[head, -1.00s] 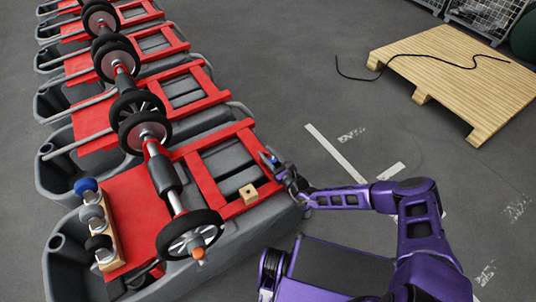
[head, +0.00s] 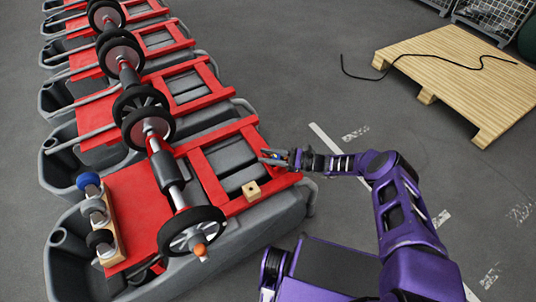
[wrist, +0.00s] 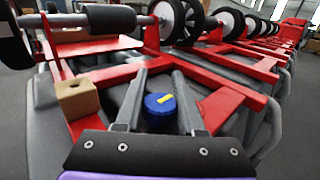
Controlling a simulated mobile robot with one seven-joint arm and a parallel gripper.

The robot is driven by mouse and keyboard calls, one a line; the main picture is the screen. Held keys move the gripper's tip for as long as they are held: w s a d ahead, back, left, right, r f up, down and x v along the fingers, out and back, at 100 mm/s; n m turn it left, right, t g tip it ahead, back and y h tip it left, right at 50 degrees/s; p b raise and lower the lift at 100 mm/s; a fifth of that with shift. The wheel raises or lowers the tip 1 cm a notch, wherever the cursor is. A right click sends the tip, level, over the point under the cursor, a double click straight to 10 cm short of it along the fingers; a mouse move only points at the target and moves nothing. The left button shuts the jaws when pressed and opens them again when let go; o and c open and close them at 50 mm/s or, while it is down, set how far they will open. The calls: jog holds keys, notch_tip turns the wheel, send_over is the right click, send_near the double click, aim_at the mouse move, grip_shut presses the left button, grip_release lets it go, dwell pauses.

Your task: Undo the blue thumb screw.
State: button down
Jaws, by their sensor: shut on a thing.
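The blue thumb screw (wrist: 160,104), a round blue head with a yellow mark, sits between my gripper's fingers in the wrist view. In the head view it is a small blue and yellow spot (head: 277,156) at the right end of the nearest tank's red frame (head: 225,206). My gripper (head: 274,156) is shut on it, reaching in from the right; both fingers also show in the wrist view (wrist: 158,108). The screw's shank and whatever it enters are hidden.
A small wooden block with a hole (head: 252,190) sits on the red frame close by. A wooden holder with blue, grey and black knobs (head: 107,234) stands at left. A wheeled shaft (head: 170,180) runs along the tanks. Floor between the tanks and pallet (head: 450,75) is open.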

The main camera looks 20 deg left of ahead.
jog(key=shift+s+f+n+g, duration=0.1)
jog(key=shift+s+n+g, duration=0.1)
jog(key=shift+n+g, duration=0.3)
jog(key=shift+g, duration=0.4)
jog(key=c, duration=0.5)
grip_release()
